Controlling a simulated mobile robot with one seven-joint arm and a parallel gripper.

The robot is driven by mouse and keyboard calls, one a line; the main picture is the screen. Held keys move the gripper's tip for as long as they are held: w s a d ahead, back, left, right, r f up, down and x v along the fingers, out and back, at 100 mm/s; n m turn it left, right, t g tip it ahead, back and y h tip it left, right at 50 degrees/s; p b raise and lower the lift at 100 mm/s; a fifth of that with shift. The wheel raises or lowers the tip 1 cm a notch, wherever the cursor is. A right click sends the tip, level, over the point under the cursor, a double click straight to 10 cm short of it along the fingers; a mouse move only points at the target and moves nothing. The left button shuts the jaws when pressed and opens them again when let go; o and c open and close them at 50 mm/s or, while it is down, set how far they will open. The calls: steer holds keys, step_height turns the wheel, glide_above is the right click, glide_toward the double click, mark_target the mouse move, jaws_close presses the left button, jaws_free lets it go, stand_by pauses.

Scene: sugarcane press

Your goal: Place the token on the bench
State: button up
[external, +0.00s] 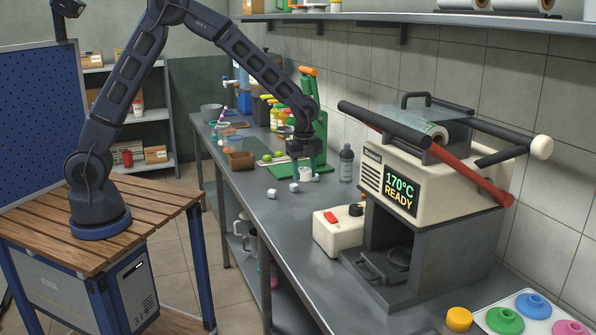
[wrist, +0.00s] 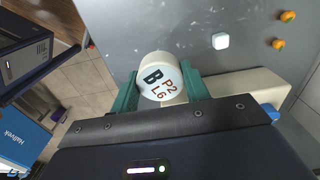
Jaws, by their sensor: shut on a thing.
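Small white cubes (external: 271,193) lie on the bench close by; one shows in the wrist view (wrist: 221,41). A grey bottle (external: 346,163) stands right of my gripper. A brown box (external: 241,160) and green balls are behind. The press (external: 430,190) stands nearer. Bare bench lies in front.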

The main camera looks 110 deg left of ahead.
steer(key=s+a+r+n, duration=0.2)
steer(key=s+a+r, duration=0.1)
steer(key=s+a, duration=0.85)
step_height(320, 180, up, 3)
steer(key=n, duration=0.2)
glide_above(267, 185)
step_height(267, 185, down, 20)
steer(key=shift+a+f, duration=0.1)
steer(key=shift+f, duration=0.15)
steer(key=shift+f, duration=0.1)
steer(key=o, duration=1)
steer(key=shift+r, duration=6.15)
